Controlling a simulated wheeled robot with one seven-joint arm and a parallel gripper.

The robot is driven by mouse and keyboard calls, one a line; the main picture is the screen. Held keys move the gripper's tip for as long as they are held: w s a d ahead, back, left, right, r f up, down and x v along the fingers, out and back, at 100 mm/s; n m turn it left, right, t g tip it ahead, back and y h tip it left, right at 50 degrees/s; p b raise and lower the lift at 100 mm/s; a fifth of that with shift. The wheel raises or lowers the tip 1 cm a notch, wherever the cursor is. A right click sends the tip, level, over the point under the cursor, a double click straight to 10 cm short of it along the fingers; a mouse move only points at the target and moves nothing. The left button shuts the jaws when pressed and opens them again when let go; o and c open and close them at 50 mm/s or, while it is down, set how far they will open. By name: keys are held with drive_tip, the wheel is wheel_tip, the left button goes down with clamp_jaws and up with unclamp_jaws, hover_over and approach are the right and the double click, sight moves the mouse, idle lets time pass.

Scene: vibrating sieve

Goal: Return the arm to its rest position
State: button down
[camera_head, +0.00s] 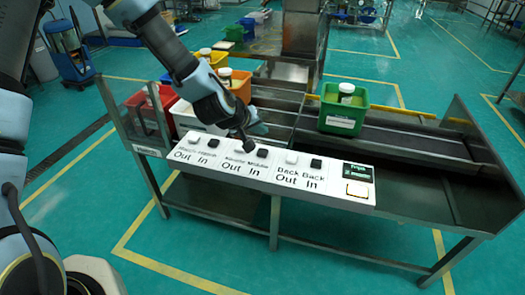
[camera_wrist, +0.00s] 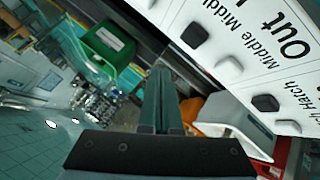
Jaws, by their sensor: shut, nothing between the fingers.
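My gripper (camera_head: 248,147) is shut and empty, at the end of my arm reaching down from the upper left. Its tip is over or just behind the middle pair of buttons on the white control panel (camera_head: 270,182); I cannot tell whether it touches. The black middle button (camera_head: 262,153) shows just right of the tip, and the white one beside it is partly hidden. In the wrist view the two fingers (camera_wrist: 161,98) lie together with nothing between them, and the panel (camera_wrist: 275,65) fills the upper right.
A green bin (camera_head: 343,110) with a jar stands on the metal conveyor frame (camera_head: 410,140). Open floor (camera_head: 330,262) lies in front of the frame.

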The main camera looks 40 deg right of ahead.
idle(0.3)
drive_tip(key=w+a+r+y, duration=0.2)
drive_tip(key=w+a, duration=0.2)
drive_tip(key=a, duration=0.4)
drive_tip(key=w+a+r+n+t+y, duration=0.1)
drive_tip(key=w+a, duration=0.2)
drive_tip(key=a, duration=0.5)
drive_tip(key=w+a+r+y, duration=0.2)
drive_tip(key=w+a, duration=0.2)
drive_tip(key=a, duration=0.4)
drive_tip(key=s+a+r+n+y, duration=0.2)
drive_tip(key=s+a+r, duration=0.1)
drive_tip(key=a, duration=0.9)
drive_tip(key=s+a+r+n+g+y, duration=0.1)
drive_tip(key=s+a+r+n, duration=0.1)
drive_tip(key=a, duration=1)
drive_tip(key=shift+s+r+g+y, duration=0.3)
drive_tip(key=shift+s+r+y, duration=0.1)
drive_tip(key=shift+s+r, duration=0.3)
